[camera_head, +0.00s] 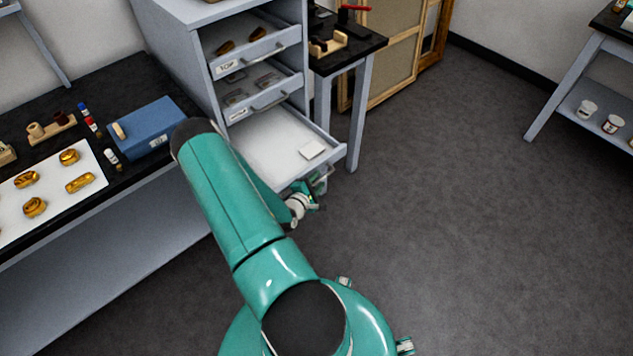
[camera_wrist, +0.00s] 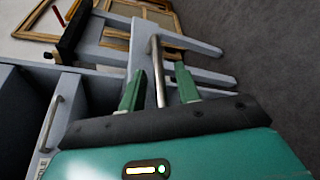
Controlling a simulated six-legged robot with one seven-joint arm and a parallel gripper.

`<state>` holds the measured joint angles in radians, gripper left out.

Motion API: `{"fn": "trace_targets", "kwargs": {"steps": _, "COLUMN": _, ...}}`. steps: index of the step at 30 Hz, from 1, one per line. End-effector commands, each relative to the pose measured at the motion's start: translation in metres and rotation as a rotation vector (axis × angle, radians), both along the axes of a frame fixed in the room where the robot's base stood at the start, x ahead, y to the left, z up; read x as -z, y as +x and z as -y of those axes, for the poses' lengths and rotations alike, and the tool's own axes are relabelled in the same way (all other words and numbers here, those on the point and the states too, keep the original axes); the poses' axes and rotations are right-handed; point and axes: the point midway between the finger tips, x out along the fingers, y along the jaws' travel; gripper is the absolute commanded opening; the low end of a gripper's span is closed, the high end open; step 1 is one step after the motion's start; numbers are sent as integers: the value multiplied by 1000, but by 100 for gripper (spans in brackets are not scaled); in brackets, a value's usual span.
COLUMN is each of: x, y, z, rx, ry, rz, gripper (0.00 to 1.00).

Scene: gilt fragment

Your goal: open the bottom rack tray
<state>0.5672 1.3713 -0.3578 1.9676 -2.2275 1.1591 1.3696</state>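The grey rack (camera_head: 178,45) holds three trays. The bottom tray (camera_head: 262,140) sticks out well past the two above it, with its pale inside showing and a small white block (camera_head: 312,150) in it. My gripper (camera_head: 309,192) is low at the tray's front, partly hidden behind my arm. In the wrist view my two green fingers (camera_wrist: 158,88) are spread, with a metal bar handle (camera_wrist: 157,68) between them and gaps visible on both sides. The tray's front and handle are mostly hidden in the head view.
The top tray (camera_head: 228,67) and middle tray (camera_head: 238,113) hold small pieces. A black bench (camera_head: 60,90) with a blue box (camera_head: 150,127) and gilt fragments stands left. A small side table (camera_head: 357,50) and wooden frames (camera_head: 400,50) stand behind right. The floor (camera_head: 480,220) at right is clear.

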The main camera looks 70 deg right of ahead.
Motion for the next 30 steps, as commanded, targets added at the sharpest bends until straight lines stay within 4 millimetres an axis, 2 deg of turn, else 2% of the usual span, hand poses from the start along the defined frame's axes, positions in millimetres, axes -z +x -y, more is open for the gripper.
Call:
{"fn": "trace_targets", "kwargs": {"steps": 5, "x": -1, "y": 0, "z": -2, "rx": 0, "ry": 0, "rz": 0, "gripper": 33}}
{"fn": "trace_targets", "kwargs": {"steps": 8, "x": -2, "y": 2, "z": -9, "rx": -1, "ry": 0, "rz": 1, "gripper": 33}}
{"fn": "trace_targets", "kwargs": {"steps": 11, "x": -5, "y": 4, "z": -24, "rx": -2, "ry": 1, "rz": 1, "gripper": 33}}
{"fn": "trace_targets", "kwargs": {"steps": 24, "x": -25, "y": 16, "z": -114, "rx": -3, "ry": 2, "rz": 0, "gripper": 33}}
{"fn": "trace_targets", "kwargs": {"steps": 30, "x": -30, "y": 18, "z": -132, "rx": -1, "ry": 1, "rz": -1, "gripper": 33}}
